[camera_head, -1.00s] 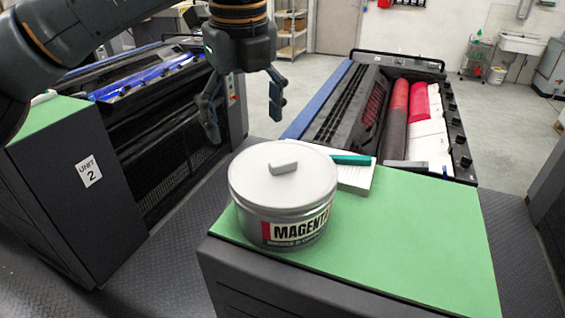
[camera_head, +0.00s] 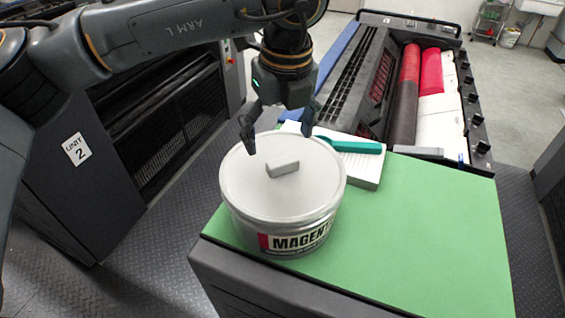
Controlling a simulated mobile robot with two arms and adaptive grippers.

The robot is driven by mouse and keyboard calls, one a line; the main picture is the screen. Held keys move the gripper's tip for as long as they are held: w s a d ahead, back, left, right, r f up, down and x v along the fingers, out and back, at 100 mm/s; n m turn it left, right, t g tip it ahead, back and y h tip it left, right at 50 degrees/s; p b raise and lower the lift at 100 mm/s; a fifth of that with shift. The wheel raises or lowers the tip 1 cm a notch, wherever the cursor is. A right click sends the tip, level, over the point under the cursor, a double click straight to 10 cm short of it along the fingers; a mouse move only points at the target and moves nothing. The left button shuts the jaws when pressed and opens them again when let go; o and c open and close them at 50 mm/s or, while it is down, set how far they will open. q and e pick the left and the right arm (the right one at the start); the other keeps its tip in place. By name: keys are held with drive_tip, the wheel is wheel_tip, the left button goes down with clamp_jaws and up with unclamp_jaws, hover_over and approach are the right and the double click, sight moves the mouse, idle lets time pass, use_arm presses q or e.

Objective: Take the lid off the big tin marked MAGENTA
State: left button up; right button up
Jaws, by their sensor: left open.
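The big tin marked MAGENTA (camera_head: 278,238) stands upright near the left edge of the green top. Its grey lid (camera_head: 250,197) is on it, with a small raised block handle (camera_head: 283,168) in the middle. My left gripper (camera_head: 278,138) is open and empty, fingers pointing down, at the far side of the lid and behind the handle. I cannot tell how high the fingertips are above the lid. My right gripper does not show.
The green top (camera_head: 420,240) is clear to the right of the tin. Behind the tin lies a white pad (camera_head: 368,172) with a teal-handled tool (camera_head: 355,146) on it. The ink unit with red rollers (camera_head: 430,75) stands beyond.

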sight(283, 161)
use_arm(q)
drive_tip(key=shift+w+f, duration=0.2)
drive_tip(key=shift+f, duration=0.15)
drive_tip(key=f+p, duration=0.2)
drive_tip(key=shift+d+f+p, duration=0.2)
drive_tip(key=shift+d+p, duration=0.1)
drive_tip(key=shift+d, duration=0.05)
wheel_tip(283, 161, down, 2)
drive_tip(key=shift+w+f+p, duration=0.1)
drive_tip(key=shift+f+p, duration=0.05)
drive_tip(key=shift+p, duration=0.15)
drive_tip(key=shift+f, duration=0.25)
drive_tip(key=shift+a+f, duration=0.1)
drive_tip(key=c, duration=1.3)
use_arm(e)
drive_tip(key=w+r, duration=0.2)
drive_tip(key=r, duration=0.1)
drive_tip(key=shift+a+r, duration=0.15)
